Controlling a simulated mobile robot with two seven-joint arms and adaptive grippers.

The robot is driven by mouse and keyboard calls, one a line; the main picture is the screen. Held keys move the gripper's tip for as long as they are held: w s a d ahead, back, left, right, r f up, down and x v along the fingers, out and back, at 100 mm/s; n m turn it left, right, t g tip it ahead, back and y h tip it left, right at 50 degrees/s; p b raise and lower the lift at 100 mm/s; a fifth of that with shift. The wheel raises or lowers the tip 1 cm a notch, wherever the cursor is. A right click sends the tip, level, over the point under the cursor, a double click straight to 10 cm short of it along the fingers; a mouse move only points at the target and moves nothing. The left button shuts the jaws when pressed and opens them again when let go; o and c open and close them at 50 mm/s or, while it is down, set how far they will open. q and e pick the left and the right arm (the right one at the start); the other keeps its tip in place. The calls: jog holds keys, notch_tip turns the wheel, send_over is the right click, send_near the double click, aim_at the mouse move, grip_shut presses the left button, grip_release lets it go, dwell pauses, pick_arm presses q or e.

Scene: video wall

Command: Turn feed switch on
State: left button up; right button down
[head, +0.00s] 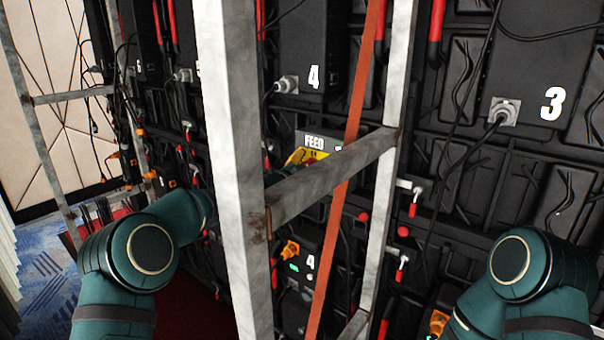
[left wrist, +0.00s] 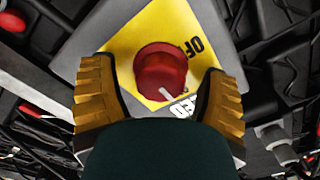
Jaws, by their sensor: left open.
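The feed switch is a round red knob (left wrist: 160,72) with a white pointer line, on a yellow plate (left wrist: 130,45) marked OFF. In the left wrist view, the pointer line is toward the bottom of the knob, and OFF appears upside down at the upper right. The box labelled FEED (head: 315,142) is mid-picture in the head view, partly behind the metal frame. My left gripper (left wrist: 160,78) is open, with one orange finger on each side of the knob. Gaps show between the fingers and the knob; contact is not visible. In the head view the post hides most of this gripper.
A pale metal post (head: 232,150) and a crossbar (head: 330,175) stand in front of the FEED box. Black numbered panels, such as panel 3 (head: 545,60), carry hanging cables and red handles. My right arm is at the lower right. Blue carpet (head: 45,280) shows at the left.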

pick_arm(q)
jog(key=v, duration=1.2)
